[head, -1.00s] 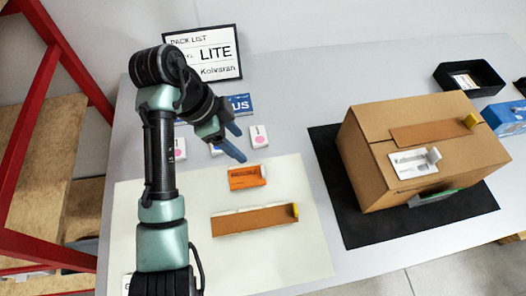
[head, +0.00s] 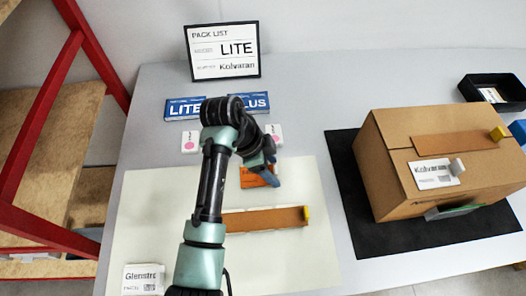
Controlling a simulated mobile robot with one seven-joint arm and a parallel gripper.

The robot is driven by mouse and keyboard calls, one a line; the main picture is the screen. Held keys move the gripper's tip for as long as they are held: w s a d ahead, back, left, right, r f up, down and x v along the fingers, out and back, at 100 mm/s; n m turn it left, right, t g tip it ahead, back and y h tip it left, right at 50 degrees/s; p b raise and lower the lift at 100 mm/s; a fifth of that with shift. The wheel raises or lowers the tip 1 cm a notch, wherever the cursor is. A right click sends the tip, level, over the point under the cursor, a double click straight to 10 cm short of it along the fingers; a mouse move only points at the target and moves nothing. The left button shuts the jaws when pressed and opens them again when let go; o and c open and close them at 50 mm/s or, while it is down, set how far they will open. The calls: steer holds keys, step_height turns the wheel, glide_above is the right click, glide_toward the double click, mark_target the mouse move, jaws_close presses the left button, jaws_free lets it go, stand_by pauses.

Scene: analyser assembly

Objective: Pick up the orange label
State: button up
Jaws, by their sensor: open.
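The orange label (head: 251,179) lies on the pale mat (head: 150,225), near the mat's far edge. Its right part is hidden behind my gripper (head: 271,177). My gripper points downward with its blue fingers over the label's right side, open and empty. I cannot tell how high the fingers are above the label.
A brown strip with a yellow tab (head: 275,218) lies nearer me. A closed cardboard box (head: 390,180) stands on a black mat (head: 365,235) at right. A Glenstro label (head: 143,279) is front left.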

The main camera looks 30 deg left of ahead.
steer(key=shift+f, duration=0.1)
jaws_close()
stand_by(0.3)
